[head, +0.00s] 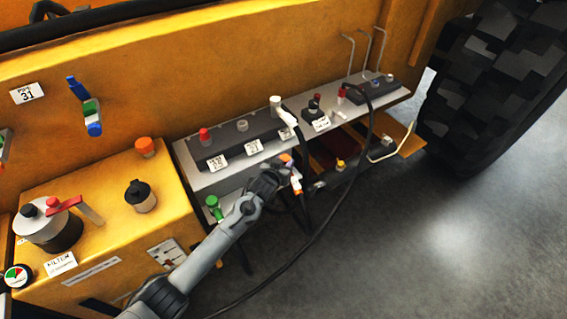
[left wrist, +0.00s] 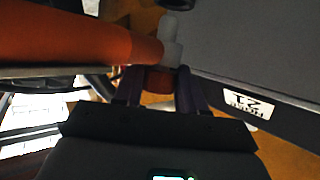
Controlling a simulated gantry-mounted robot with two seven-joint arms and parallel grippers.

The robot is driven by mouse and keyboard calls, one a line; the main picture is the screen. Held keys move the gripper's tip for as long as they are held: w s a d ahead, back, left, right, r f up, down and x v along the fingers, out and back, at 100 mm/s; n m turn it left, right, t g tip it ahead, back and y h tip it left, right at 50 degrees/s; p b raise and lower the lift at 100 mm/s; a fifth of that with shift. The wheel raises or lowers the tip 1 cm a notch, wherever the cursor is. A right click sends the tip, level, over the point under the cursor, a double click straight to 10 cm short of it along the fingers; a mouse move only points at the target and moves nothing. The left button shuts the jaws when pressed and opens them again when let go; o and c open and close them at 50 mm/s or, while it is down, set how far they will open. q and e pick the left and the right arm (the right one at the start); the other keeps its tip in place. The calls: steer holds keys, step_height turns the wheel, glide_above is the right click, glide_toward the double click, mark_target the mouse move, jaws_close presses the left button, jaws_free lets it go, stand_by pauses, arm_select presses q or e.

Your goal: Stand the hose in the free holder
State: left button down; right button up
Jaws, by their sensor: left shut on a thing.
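My left gripper (head: 284,173) is in front of the grey shelf's front edge, low beside the holder row. It is shut on the hose's orange and pale end fitting (head: 296,183). In the left wrist view an orange-red piece (left wrist: 160,79) shows between the fingers, with a grey part beyond it. A dark holder block (head: 240,132) on the shelf carries a red-capped fitting, a grey knob and a white fitting. Which holder is free I cannot tell. The right gripper is not in view.
A large orange cylinder (left wrist: 70,38) is close at the left in the wrist view. A yellow box (head: 105,200) with a filter canister stands left. A big tyre (head: 510,80) is at right.

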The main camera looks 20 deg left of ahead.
arm_select(q)
steer(key=shift+r, duration=0.1)
stand_by(0.5)
steer(key=shift+p, duration=0.4)
steer(key=shift+f+b, duration=0.45)
steer(key=shift+f, duration=0.25)
stand_by(0.4)
steer(key=shift+f+b, duration=0.7)
steer(key=shift+f, duration=0.4)
steer(key=c, duration=0.6)
jaws_free()
steer(key=shift+o, duration=0.2)
steer(key=shift+f, duration=0.1)
steer(key=shift+s, duration=0.1)
